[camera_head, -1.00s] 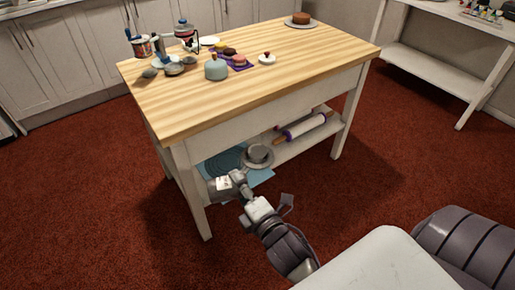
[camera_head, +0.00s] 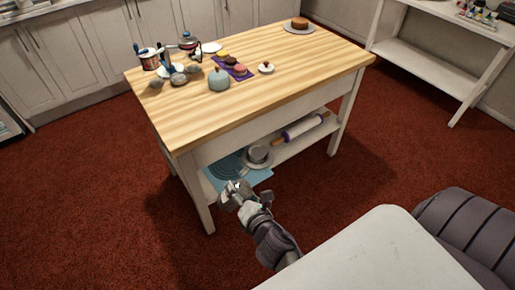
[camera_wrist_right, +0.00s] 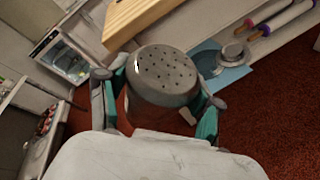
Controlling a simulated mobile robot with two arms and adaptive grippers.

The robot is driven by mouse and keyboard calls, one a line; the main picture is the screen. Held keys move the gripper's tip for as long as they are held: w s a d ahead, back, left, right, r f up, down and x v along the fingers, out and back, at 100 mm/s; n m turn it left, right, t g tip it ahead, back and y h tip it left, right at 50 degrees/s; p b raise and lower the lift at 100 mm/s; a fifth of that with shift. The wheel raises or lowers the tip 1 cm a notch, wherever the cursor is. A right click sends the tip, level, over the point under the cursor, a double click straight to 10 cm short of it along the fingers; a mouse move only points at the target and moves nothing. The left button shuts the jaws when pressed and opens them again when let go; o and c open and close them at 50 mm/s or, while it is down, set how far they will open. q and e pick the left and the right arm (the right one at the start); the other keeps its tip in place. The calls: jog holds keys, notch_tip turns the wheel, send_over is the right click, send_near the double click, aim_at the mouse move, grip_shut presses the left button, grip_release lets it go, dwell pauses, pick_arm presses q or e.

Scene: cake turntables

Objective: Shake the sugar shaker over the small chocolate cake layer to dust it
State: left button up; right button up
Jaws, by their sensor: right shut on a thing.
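My right gripper (camera_head: 243,195) is shut on the sugar shaker, in front of the table and below its top. In the right wrist view the shaker (camera_wrist_right: 163,76) shows its round grey lid with many small holes, between the two fingers of the gripper (camera_wrist_right: 158,98). Its body is mostly hidden. A small brown cake layer (camera_head: 299,22) sits on a round grey stand (camera_head: 299,30) at the table's far right corner. The shaker is well away from the cake. My left gripper is not in view.
The wooden table top (camera_head: 245,105) is bare in front. A pale blue domed item (camera_head: 219,79), a purple mat (camera_head: 239,75) with small cakes, and tools stand toward its left and back. A rolling pin (camera_head: 302,127) and a blue mat (camera_head: 225,170) lie on the lower shelf.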

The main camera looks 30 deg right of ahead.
notch_tip(320, 180, up, 2)
jog(key=n+g+h+p, duration=0.1)
jog(key=n+p, duration=0.1)
jog(key=p, duration=0.2)
jog(key=n+g+h+p, duration=0.1)
jog(key=n+h+p, duration=0.1)
jog(key=n+p, duration=0.1)
jog(key=shift+r+p, duration=0.15)
jog(key=shift+p, duration=0.75)
jog(key=shift+n, duration=0.4)
jog(key=shift+h, duration=0.3)
jog(key=shift+f, duration=0.2)
